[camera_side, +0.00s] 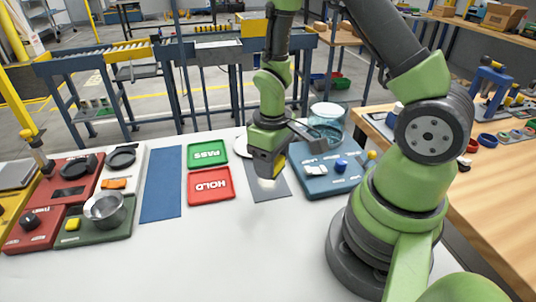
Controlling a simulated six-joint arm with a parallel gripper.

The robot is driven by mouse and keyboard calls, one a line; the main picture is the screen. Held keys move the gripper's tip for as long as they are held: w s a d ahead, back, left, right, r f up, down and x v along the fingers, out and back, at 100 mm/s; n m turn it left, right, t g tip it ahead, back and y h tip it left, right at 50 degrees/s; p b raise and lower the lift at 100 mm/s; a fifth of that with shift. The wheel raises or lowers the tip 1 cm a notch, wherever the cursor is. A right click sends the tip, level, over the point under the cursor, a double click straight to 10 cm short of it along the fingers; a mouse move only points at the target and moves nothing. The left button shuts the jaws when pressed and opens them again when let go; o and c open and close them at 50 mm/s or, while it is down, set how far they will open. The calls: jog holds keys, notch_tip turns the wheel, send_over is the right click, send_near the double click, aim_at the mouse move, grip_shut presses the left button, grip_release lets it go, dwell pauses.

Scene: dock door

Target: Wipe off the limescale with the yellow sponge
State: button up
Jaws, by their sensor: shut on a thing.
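My gripper (266,168) points down over a dark grey plate (276,191), shut on a yellow block that appears to be the yellow sponge (277,164). The fingers hide much of the sponge. A pale whitish patch (267,183), which looks like the limescale, shows on the plate just below and in front of the gripper. I cannot tell whether the sponge touches the plate.
Green PASS (207,153) and red HOLD (211,185) trays lie left of the plate, beside a blue mat (161,182). A blue tray (316,186) with small items and a glass container (326,121) stand right. The front white table (200,260) is clear.

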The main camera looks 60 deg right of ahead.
aim_at(271, 191)
jog(key=shift+f, duration=3.45)
jog(key=shift+w+d+r, duration=0.15)
jog(key=shift+w+d, duration=0.5)
jog(key=shift+c, duration=0.3)
jog(key=shift+w+d, duration=1.85)
jog(key=shift+s+a, duration=2.45)
jog(key=shift+r, duration=4.1)
